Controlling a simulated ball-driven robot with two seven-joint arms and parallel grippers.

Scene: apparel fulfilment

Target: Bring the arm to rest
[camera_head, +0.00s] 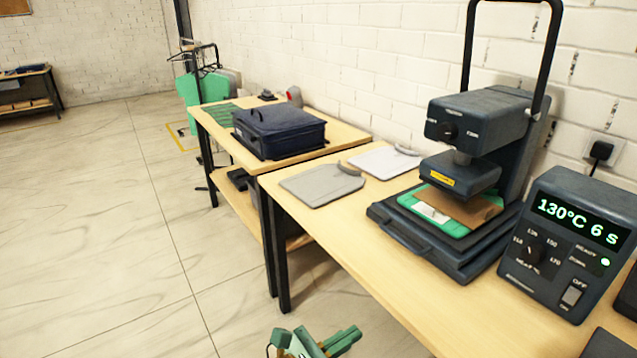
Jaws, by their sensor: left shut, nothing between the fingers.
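My left gripper (314,342) shows at the bottom edge of the head view, low in front of the wooden work table (345,240). Only its green and pale end parts are in the picture. It is shut with nothing held, and it is apart from the table and everything on it. The rest of the left arm is cut off by the frame. My right gripper is not in view.
A heat press (470,165) with a green-edged piece on its bed stands on the table. A control box (572,240) reads 130°C 6 s. Two flat grey panels (322,185) lie left of it. A dark case (280,130) sits on the farther table. Floor at left is clear.

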